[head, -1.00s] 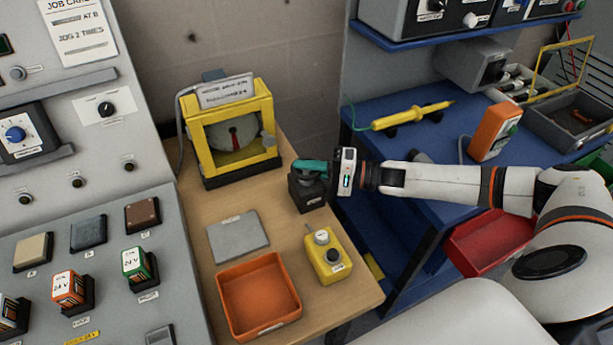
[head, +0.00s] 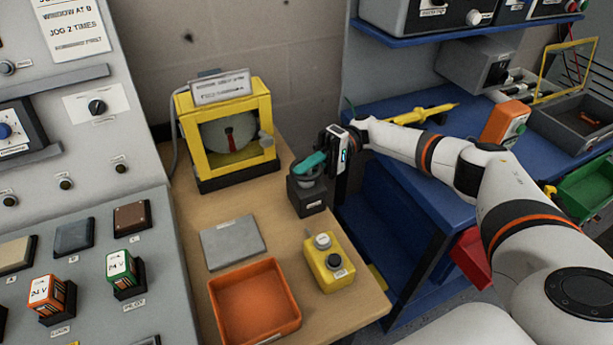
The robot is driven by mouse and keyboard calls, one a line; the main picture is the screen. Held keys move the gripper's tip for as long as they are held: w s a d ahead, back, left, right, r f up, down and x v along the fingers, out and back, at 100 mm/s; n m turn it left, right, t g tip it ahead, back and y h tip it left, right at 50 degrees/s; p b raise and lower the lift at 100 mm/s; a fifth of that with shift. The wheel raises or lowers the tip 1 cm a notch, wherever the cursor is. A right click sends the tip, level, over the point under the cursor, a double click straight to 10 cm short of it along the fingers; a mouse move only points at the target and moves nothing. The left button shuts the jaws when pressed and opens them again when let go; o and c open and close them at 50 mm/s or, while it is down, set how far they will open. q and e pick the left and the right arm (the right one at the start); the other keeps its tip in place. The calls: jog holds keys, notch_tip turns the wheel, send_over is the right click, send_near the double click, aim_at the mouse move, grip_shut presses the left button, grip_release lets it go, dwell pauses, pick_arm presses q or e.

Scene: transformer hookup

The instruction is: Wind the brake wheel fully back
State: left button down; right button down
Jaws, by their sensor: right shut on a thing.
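The brake wheel (head: 304,180) appears as a dark round part on top of a small black box, at the back right of the wooden bench. My right gripper (head: 311,163) comes in from the right with its teal fingers over the top of this box. It is shut on the wheel, whose grip is partly hidden by the fingers. The black box (head: 309,201) stands upright with a small pale label on its front. The wheel's turn angle cannot be read. My left gripper is out of view.
A yellow-framed gauge (head: 228,135) with a red pointer stands left of the box. A grey plate (head: 233,242), an orange tray (head: 254,300) and a yellow button box (head: 327,263) sit in front. A blue bench (head: 405,220) with a yellow probe (head: 425,113) lies to the right.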

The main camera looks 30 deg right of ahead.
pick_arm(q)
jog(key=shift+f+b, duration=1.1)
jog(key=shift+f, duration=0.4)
pick_arm(e)
jog(key=shift+f+n+g+h, duration=0.1)
jog(key=shift+n+g+h, duration=0.8)
jog(key=shift+g, duration=0.9)
jog(key=shift+n, duration=0.3)
jog(key=c, duration=1.5)
grip_release()
jog(key=shift+r, duration=0.2)
